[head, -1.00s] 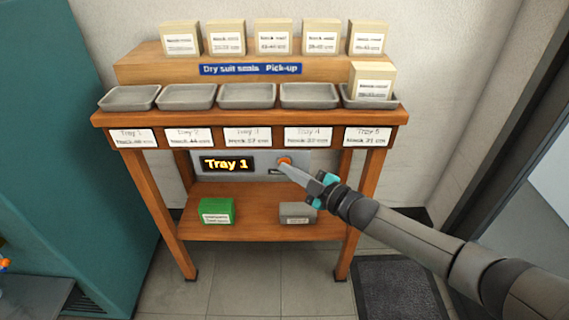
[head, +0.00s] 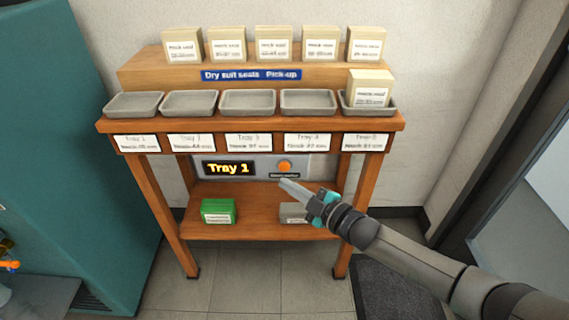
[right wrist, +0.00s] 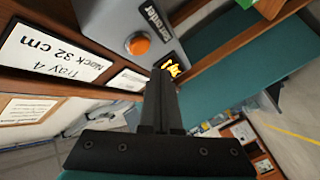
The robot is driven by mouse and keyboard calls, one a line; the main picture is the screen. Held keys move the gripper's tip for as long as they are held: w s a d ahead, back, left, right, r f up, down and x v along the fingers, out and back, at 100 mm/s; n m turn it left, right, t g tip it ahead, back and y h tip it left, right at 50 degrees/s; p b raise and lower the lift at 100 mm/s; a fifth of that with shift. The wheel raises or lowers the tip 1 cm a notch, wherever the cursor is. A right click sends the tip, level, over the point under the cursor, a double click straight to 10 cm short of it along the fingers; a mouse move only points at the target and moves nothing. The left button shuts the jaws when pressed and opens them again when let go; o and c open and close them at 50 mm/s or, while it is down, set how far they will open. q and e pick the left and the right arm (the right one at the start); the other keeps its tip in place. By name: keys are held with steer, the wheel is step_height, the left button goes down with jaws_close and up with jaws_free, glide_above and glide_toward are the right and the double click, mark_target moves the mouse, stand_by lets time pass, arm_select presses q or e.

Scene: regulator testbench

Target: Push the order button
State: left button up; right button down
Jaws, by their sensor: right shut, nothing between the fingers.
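The orange order button (head: 284,166) sits on a grey panel (head: 318,165) under the tray shelf, right of a lit display (head: 228,168) reading "Tray 1". The button also shows in the right wrist view (right wrist: 138,45), uncovered. My right gripper (head: 283,183) is shut and empty. Its tip is just below the button in the head view, apart from it in the picture. In the right wrist view the shut fingers (right wrist: 160,80) point up toward the panel, to the right of and below the button. My left gripper is not in view.
Grey trays (head: 249,101) line the shelf, the rightmost holding a beige box (head: 370,88). More boxes stand on the upper ledge. A green box (head: 218,211) and a grey box (head: 293,213) rest on the lower shelf. A teal cabinet (head: 75,150) stands left.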

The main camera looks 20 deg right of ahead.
arm_select(q)
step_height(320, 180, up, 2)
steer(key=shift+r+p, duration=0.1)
steer(key=shift+p, duration=0.7)
arm_select(e)
steer(key=s, duration=0.2)
steer(key=shift+s+a, duration=0.4)
